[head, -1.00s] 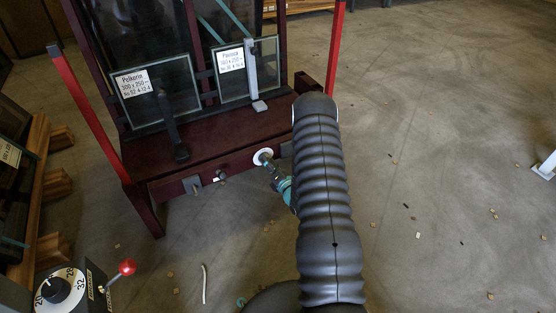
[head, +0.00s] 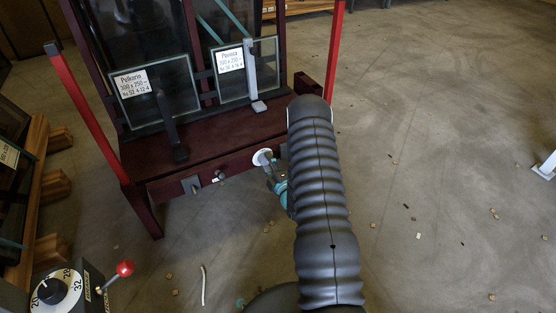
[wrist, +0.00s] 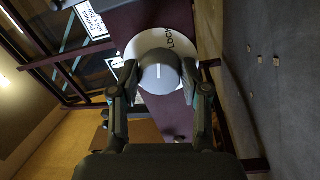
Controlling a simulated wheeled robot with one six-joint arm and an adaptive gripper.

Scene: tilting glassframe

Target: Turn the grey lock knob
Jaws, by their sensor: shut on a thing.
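The grey lock knob (wrist: 158,78) is round with a white pointer line. It sits on a white disc (wrist: 147,43) with lettering that seems to read LOCK, at the upper right of the disc in the wrist view. My gripper (wrist: 160,73) is shut on the knob, with one finger at each side of it. In the wrist view the pointer line runs nearly parallel to the fingers. In the head view the white disc (head: 262,157) shows on the front of the dark red frame, and my gripper (head: 271,173) meets it, partly hidden by my arm. The knob is hidden there.
The dark red frame (head: 215,140) holds labelled glass panes (head: 178,85). Red posts (head: 88,112) stand at its sides. A dial box with a red-knobbed lever (head: 125,268) is at lower left. The floor at right is mostly clear, with scattered small chips.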

